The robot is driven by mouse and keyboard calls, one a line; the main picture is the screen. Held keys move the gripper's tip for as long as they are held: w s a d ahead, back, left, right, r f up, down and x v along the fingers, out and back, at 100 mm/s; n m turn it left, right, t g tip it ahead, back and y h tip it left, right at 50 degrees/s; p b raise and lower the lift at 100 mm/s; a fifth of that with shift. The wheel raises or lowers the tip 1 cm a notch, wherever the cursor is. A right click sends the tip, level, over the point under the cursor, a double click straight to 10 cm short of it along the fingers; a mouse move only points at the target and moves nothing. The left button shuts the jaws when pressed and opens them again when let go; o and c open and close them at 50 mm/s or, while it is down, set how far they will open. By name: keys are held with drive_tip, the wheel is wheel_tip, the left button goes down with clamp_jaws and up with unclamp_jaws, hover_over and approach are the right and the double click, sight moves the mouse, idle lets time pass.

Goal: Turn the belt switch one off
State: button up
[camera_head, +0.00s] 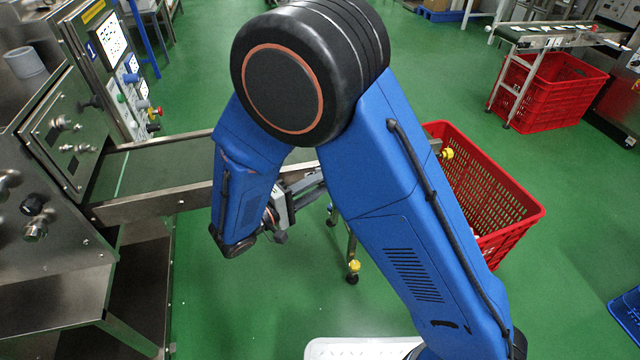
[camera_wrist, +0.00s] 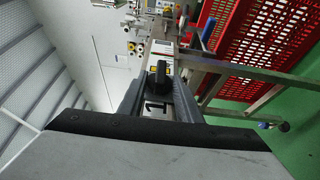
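In the wrist view, the belt switch is a black knob (camera_wrist: 161,72) on a small box with a pale plate marked "1" (camera_wrist: 154,106). My gripper (camera_wrist: 159,82) has its two dark fingers spread, one on each side of the knob and the plate. I cannot tell whether a finger touches the knob. In the head view, my gripper (camera_head: 304,186) shows only partly behind my blue arm, beside the conveyor's end. The switch is hidden there behind the arm.
A conveyor belt (camera_head: 160,168) with a metal side rail runs from the steel machine (camera_head: 68,135) at left. A red crate (camera_head: 490,200) stands right of my arm. Another red crate (camera_head: 550,92) stands under a far conveyor. Green floor is open below.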

drive_tip(key=v, duration=1.7)
drive_tip(key=shift+s, duration=0.2)
drive_tip(key=w+d+r+m+g+y, duration=0.1)
drive_tip(key=d+r+g, duration=0.2)
drive_tip(key=d, duration=0.5)
drive_tip(key=w+d+r+m+g+y, duration=0.1)
drive_tip(key=w+d+r+g, duration=0.15)
drive_tip(key=d, duration=0.55)
drive_tip(key=w+d+r+m+g+y, duration=0.1)
drive_tip(key=d+r+g+y, duration=0.2)
drive_tip(key=d, duration=0.5)
drive_tip(key=s+d+r+m+t+y, duration=0.1)
drive_tip(key=s+d+r+m+y, duration=0.1)
drive_tip(key=s+d+y, duration=0.2)
drive_tip(key=s+d+r+m+t+y, duration=0.1)
drive_tip(key=s+d+y, duration=0.4)
drive_tip(key=s+d, duration=0.5)
drive_tip(key=shift+d+r+m, duration=0.9)
drive_tip(key=shift+d+r, duration=0.2)
drive_tip(key=shift+d, duration=1.4)
